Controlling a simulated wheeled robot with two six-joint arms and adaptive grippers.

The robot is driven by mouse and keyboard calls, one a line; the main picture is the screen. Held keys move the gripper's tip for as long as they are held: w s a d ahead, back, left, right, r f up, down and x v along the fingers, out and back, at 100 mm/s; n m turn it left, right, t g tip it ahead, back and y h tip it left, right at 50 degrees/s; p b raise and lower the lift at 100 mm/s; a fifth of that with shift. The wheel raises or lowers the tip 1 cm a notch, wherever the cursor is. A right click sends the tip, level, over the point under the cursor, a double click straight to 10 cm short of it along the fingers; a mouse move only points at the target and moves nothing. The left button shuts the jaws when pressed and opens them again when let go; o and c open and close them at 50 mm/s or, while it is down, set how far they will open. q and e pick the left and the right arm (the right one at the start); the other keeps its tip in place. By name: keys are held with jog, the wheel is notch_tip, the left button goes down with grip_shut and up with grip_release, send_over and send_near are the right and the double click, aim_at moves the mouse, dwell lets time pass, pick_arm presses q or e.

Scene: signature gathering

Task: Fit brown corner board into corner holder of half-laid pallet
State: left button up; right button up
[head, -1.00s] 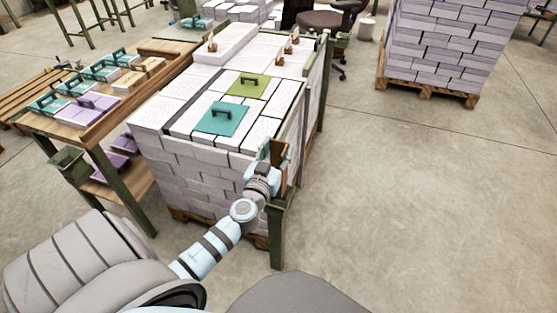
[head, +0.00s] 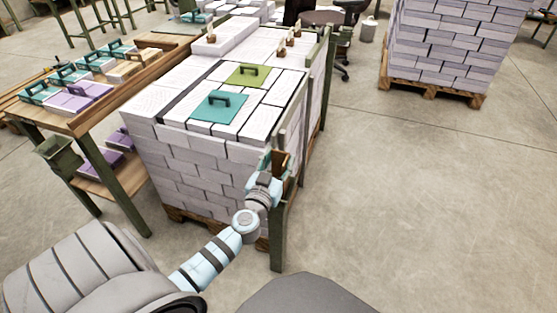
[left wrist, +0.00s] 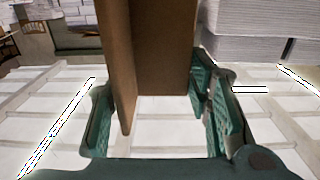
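The brown corner board (head: 281,163) is a folded L-shaped piece at the near right corner of the half-laid pallet (head: 190,170). In the left wrist view the corner board (left wrist: 152,50) fills much of the space between the teal fingers of my left gripper (left wrist: 158,115). In the head view my left gripper (head: 270,170) is beside a dark green upright of the corner holder (head: 278,230). The board's fit against the holder cannot be made out. My right gripper is not in view.
A teal plate with handle (head: 219,105) and an olive one (head: 246,76) lie on the stack. A wooden table (head: 110,97) with several handled pieces stands on the left. A full pallet (head: 452,50) stands behind right. The floor at right is clear.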

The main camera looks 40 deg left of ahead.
pick_arm(q)
jog(key=o, duration=0.4)
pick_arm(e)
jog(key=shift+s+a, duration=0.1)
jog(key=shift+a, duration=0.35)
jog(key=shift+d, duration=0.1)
